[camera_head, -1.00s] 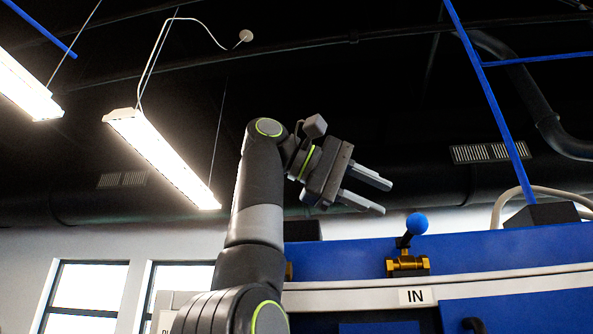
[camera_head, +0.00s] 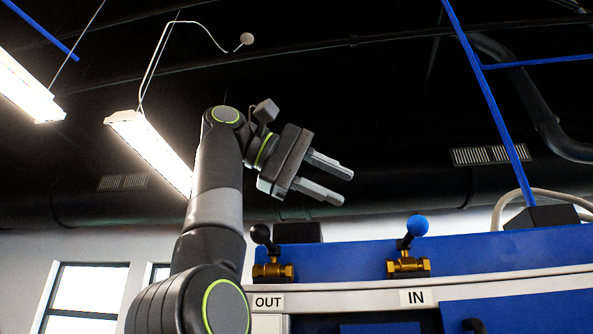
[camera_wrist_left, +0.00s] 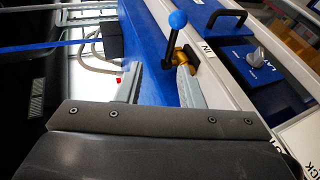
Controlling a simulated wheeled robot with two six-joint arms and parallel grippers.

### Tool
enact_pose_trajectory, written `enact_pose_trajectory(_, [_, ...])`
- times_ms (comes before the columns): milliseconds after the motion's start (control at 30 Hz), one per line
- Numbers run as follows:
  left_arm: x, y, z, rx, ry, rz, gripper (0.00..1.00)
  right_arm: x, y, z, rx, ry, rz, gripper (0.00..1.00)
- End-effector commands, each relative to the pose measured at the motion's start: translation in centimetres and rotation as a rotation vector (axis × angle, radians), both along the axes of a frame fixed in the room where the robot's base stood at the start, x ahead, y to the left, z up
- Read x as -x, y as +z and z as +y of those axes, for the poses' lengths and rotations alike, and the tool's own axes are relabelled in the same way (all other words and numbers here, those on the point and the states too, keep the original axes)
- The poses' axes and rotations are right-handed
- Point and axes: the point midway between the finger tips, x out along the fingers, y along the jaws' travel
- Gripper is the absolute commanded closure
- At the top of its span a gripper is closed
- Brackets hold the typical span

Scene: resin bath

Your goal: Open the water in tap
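The IN tap (camera_head: 408,265) has a brass body and a black lever with a blue ball on top. It stands on the blue machine above the IN label (camera_head: 414,297), its lever roughly upright and leaning slightly right. It also shows in the left wrist view (camera_wrist_left: 183,58), near the top centre. My left gripper (camera_head: 347,187) is up and to the left of the tap in the head view, apart from it. Its two fingers are spread with an empty gap between them and point right. My right gripper is in neither view.
A similar OUT tap (camera_head: 273,270) with a black ball stands left of the IN tap, above the OUT label (camera_head: 268,302). The left wrist view shows a black handle (camera_wrist_left: 226,17) and a grey knob (camera_wrist_left: 258,58) beyond the tap.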

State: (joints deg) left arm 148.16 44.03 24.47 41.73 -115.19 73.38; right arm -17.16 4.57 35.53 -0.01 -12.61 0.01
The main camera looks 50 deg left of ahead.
Motion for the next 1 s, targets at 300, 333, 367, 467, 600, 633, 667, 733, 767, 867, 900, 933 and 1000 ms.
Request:
enact_pose_trajectory(300, [2.0,0.4,1.1,0.003,0.0,0.0,0.66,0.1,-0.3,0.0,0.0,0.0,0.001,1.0])
enact_pose_trajectory(333, [2.2,0.4,1.2,0.003,0.0,0.0,0.66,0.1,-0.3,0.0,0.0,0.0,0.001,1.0])
enact_pose_trajectory(367, [2.4,0.5,1.3,0.003,0.0,0.0,0.66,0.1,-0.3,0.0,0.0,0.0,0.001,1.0])
enact_pose_trajectory(467, [2.9,0.7,1.7,0.002,0.0,0.0,0.66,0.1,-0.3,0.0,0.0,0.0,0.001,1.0])
enact_pose_trajectory(600, [3.8,0.8,2.1,0.002,0.001,0.0,0.66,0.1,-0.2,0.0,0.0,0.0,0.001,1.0])
enact_pose_trajectory(633, [4.0,0.9,2.2,0.003,0.001,-0.001,0.66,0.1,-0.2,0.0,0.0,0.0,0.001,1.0])
enact_pose_trajectory(667, [4.1,0.9,2.3,0.003,0.001,-0.001,0.66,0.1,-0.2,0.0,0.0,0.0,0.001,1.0])
enact_pose_trajectory(733, [4.5,1.0,2.5,0.002,-0.001,0.0,0.66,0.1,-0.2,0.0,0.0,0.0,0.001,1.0])
enact_pose_trajectory(767, [4.6,1.0,2.6,0.002,-0.001,0.0,0.66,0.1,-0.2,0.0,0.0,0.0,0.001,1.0])
enact_pose_trajectory(867, [4.8,1.0,2.7,0.001,0.0,0.0,0.66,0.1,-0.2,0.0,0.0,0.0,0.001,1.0])
enact_pose_trajectory(900, [4.9,1.0,2.8,0.001,0.0,0.0,0.66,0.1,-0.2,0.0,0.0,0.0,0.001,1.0])
enact_pose_trajectory(933, [4.9,1.0,2.8,0.001,0.0,0.0,0.66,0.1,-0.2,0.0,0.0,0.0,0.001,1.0])
enact_pose_trajectory(1000, [4.9,1.0,2.8,0.001,0.0,0.0,0.66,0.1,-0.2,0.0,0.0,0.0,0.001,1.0])
